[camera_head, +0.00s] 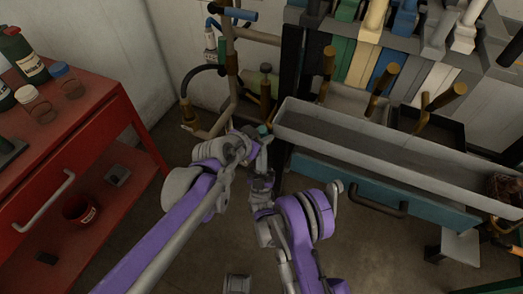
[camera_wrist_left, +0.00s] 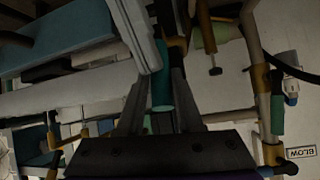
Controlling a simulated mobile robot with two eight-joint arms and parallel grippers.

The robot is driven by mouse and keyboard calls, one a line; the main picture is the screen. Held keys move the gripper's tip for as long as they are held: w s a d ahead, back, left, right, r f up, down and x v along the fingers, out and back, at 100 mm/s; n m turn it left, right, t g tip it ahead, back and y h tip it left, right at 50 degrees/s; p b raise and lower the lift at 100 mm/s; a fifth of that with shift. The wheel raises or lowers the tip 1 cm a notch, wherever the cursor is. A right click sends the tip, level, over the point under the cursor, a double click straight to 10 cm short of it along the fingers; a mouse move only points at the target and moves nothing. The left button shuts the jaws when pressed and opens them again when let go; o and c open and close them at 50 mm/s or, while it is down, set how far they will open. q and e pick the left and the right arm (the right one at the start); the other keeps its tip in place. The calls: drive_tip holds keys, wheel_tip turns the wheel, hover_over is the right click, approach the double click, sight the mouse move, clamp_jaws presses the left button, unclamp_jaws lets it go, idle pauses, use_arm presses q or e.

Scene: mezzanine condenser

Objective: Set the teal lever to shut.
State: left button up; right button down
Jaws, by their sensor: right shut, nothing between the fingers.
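The teal lever (camera_wrist_left: 162,92) shows as a teal cylinder between the two fingers of my left gripper (camera_wrist_left: 161,84) in the left wrist view. The fingers flank it closely on both sides, with no clear gap. In the head view a small teal part of the lever (camera_head: 263,129) shows at my left gripper (camera_head: 256,136), beside the left end of the grey trough. The rest of the lever is hidden by my gripper. My right gripper (camera_head: 262,184) is below it, shut and empty, apart from the lever.
The long grey trough (camera_head: 390,160) lies right of the lever, above a teal drawer (camera_head: 350,187). Pipes with brass fittings (camera_head: 232,65) and a blue handle (camera_head: 239,14) stand behind. A red cabinet (camera_head: 75,140) is at the left. The left wrist view shows a "BLOW" label (camera_wrist_left: 301,152).

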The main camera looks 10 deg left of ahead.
use_arm(q)
drive_tip(key=o, duration=0.4)
drive_tip(key=shift+s, duration=0.1)
drive_tip(key=shift+s, duration=0.1)
